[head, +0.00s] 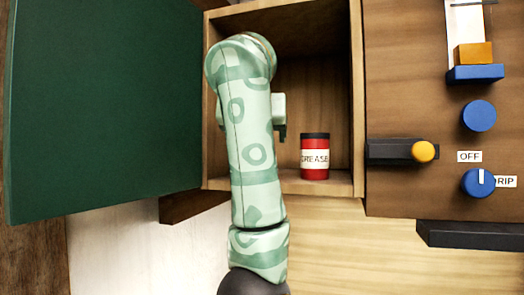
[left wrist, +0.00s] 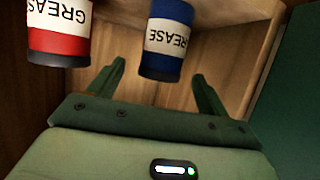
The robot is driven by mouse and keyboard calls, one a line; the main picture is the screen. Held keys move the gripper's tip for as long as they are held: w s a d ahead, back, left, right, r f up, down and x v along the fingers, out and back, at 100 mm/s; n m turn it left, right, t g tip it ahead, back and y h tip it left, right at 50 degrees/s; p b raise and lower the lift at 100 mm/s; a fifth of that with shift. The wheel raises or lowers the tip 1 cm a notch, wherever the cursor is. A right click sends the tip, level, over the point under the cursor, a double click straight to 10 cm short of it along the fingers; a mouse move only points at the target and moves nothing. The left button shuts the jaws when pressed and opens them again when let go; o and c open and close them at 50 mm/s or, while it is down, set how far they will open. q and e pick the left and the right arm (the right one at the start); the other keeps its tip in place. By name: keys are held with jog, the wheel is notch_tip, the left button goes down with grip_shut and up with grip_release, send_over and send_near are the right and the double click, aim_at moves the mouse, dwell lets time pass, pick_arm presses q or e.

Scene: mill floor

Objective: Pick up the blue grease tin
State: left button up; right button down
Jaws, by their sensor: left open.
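The blue grease tin (left wrist: 160,65) shows in the left wrist view, with a white GREASE label. It appears between the two fingertips of my left gripper (left wrist: 158,72), which is open; whether the fingers reach around it I cannot tell. In the head view this tin is hidden behind my left arm. A red grease tin (head: 315,172) with a dark lid stands upright on the cabinet floor, right of my arm. It also shows at the upper left of the left wrist view (left wrist: 58,45). My right gripper is not in view.
The open wooden cabinet (head: 358,100) holds the tins, with side walls close to my arm. Its green door (head: 100,105) stands open at left. A panel at right carries blue knobs (head: 478,183), a yellow-tipped lever (head: 423,151) and a slider (head: 475,72).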

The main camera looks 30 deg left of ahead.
pick_arm(q)
jog(key=shift+w+a+f+p, duration=0.3)
jog(key=shift+w+a+p, duration=0.05)
jog(key=shift+a+p, duration=0.3)
jog(key=x, duration=0.1)
jog(key=p+x, duration=0.1)
jog(key=x, duration=0.1)
jog(key=shift+w+d+f, duration=0.2)
jog(key=shift+w+d, duration=0.05)
jog(key=shift+w+a+f, duration=0.1)
jog(key=shift+w, duration=0.15)
jog(key=shift+s, duration=0.15)
jog(key=shift+c, duration=0.4)
jog(key=shift+s, duration=0.15)
jog(key=c, duration=1)
jog(key=shift+c, duration=0.9)
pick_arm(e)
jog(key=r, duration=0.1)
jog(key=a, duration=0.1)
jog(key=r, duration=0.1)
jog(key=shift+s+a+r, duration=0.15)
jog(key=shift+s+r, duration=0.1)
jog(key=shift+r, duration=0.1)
